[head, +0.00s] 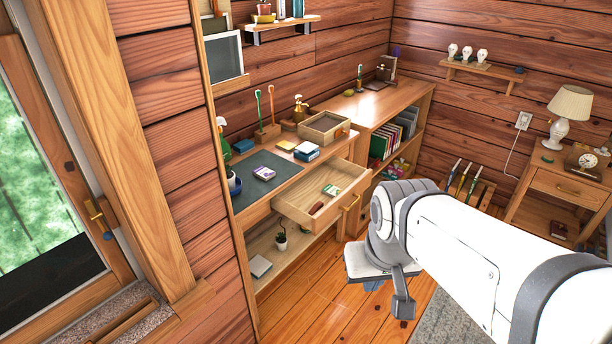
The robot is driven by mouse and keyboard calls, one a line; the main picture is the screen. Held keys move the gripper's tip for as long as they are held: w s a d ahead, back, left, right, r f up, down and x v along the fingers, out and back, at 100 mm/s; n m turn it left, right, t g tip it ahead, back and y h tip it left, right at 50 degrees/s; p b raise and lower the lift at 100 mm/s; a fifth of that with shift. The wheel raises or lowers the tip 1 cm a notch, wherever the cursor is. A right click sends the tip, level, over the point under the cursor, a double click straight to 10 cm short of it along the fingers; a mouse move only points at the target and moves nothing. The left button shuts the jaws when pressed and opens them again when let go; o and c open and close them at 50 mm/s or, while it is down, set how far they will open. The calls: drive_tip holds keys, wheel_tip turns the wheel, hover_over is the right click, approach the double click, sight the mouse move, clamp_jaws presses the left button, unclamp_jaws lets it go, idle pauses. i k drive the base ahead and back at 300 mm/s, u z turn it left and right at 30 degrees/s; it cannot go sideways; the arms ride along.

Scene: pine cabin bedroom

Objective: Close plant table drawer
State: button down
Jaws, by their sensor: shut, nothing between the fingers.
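The plant table (283,180) is a wooden desk with a dark mat along the left wall. A green-and-white box (331,189) and a brown item (316,208) lie inside the drawer. My arm reaches in from the right, and my gripper (388,292) hangs low in front of the drawer, to the right of and below its handle. The gripper is shut and empty, apart from the drawer in the picture. The arm partly hides its fingers.
A bookshelf (385,108) adjoins the table on the right. A bedside table (560,183) with a lamp (571,104) is at the right. Wood floor (310,300) is clear before the table.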

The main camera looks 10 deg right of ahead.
sight(296, 201)
drive_tip(key=u, duration=0.15)
drive_tip(key=i, duration=1)
drive_tip(key=u, duration=0.05)
